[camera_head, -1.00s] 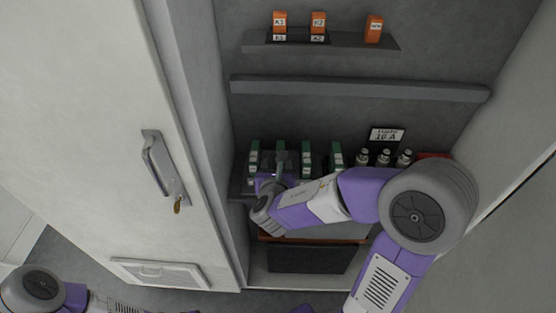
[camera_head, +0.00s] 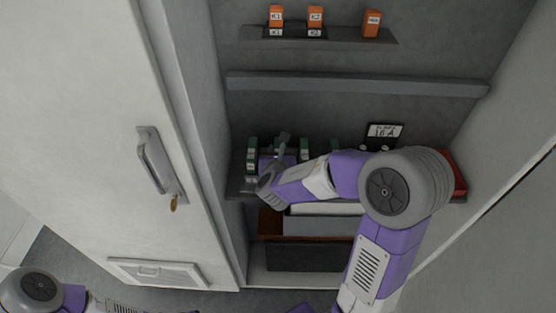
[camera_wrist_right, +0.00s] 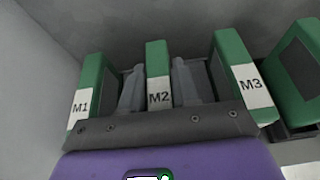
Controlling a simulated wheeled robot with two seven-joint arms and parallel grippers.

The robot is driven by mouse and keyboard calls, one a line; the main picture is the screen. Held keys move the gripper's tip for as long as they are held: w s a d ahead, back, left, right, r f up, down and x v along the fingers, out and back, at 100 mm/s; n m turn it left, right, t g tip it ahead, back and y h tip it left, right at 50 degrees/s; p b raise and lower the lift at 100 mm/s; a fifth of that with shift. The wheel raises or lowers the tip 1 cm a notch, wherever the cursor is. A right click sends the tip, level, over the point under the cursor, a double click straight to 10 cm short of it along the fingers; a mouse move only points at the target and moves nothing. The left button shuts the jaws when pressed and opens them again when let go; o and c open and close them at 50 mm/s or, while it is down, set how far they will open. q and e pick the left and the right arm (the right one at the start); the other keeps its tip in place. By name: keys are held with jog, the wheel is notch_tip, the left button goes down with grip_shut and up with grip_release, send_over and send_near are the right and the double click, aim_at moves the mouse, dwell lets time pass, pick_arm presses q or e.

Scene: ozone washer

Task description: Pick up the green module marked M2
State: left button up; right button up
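The green module M2 (camera_wrist_right: 158,95) stands upright in the middle of the right wrist view, with a white label on its front. My right gripper (camera_wrist_right: 158,88) has one grey finger on each side of M2, close to its sides. I cannot tell whether the fingers press on it. In the head view, the right gripper (camera_head: 282,150) reaches the row of modules and hides M2. M2 stands in line with the green modules M1 (camera_wrist_right: 90,90) at left and M3 (camera_wrist_right: 240,70) at right. My left gripper is not in view.
Another green module (camera_wrist_right: 300,75) stands right of M3. Orange modules (camera_head: 315,15) sit on the upper shelf (camera_head: 345,38), below which runs a grey bar (camera_head: 350,85). A sign (camera_head: 384,132) and red box (camera_head: 453,172) are at right. The cabinet's side wall is close left of M1.

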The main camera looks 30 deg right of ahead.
grip_shut()
jog(key=shift+r, duration=0.15)
